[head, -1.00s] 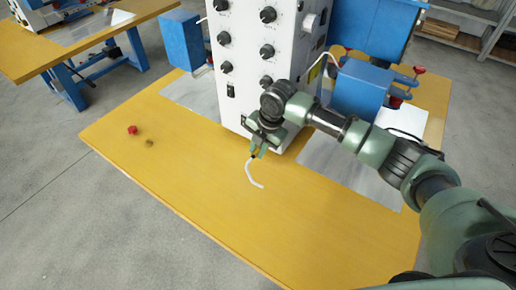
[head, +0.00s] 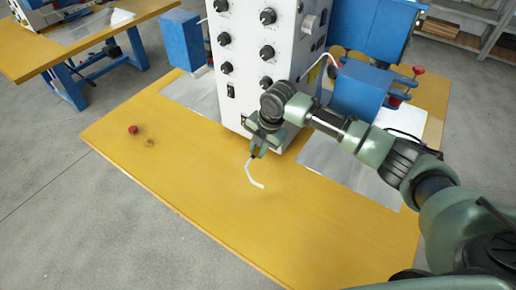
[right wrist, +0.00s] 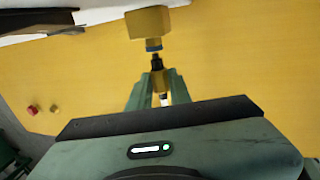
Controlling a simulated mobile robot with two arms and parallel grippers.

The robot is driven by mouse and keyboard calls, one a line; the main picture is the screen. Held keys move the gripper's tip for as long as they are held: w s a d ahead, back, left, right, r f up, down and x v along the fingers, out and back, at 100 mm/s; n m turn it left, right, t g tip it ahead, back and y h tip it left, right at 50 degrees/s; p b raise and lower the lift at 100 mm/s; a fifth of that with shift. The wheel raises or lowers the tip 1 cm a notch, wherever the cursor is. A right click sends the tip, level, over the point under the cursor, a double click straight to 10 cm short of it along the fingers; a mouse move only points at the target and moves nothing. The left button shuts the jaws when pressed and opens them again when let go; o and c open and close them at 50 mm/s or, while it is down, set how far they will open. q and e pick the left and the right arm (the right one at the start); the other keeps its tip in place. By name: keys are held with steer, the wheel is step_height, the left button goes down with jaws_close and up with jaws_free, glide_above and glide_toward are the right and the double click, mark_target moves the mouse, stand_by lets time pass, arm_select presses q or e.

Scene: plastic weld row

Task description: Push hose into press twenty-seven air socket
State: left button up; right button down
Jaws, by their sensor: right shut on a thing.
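My right gripper (head: 258,148) is low in front of the white press cabinet (head: 262,85), above the yellow table. It is shut on the hose's end fitting (right wrist: 158,78), which has a brass part and a dark tip. The white hose (head: 253,177) hangs from the gripper in a short bend. In the right wrist view, a brass block with a blue ring, seemingly the air socket (right wrist: 150,22), is straight ahead of the fingers. The dark tip meets the ring in the picture; I cannot tell how deep it sits. In the head view the socket is hidden. My left gripper is not in view.
A red knob (head: 133,130) and a small brass piece (head: 150,143) lie on the left of the yellow table (head: 230,215). Grey plates flank the cabinet. A blue machine part (head: 362,88) stands to the right. The table front is clear.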

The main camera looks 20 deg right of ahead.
steer(key=shift+w+d+r, duration=0.1)
steer(key=shift+w+d, duration=0.2)
steer(key=shift+d, duration=0.1)
stand_by(0.6)
steer(key=c, duration=1.2)
jaws_free()
steer(key=v, duration=0.7)
steer(key=shift+r+b, duration=0.3)
steer(key=shift+b, duration=0.05)
